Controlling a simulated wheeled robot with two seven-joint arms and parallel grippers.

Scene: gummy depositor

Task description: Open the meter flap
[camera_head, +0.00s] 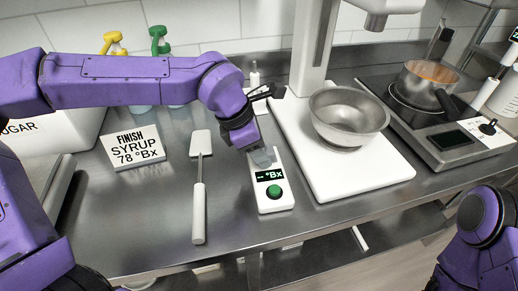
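The meter (273,199) is a white upright-labelled block on the steel counter, with a dark "°Bx" display and a green button. A small grey piece (262,157) shows at its far end; I cannot tell whether it is the flap or part of my gripper. My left gripper (253,147) reaches down to that far end from above. Its fingers are mostly hidden by the purple wrist, so their opening and any contact are unclear. My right arm shows at the lower right; its gripper is out of view.
A spatula (198,205) lies left of the meter, beside the "FINISH SYRUP 78 °Bx" sign (133,148). A white board (385,176) with a metal bowl (348,115) is to the right. A pot (425,83) stands on the cooker behind right. The front-left counter is clear.

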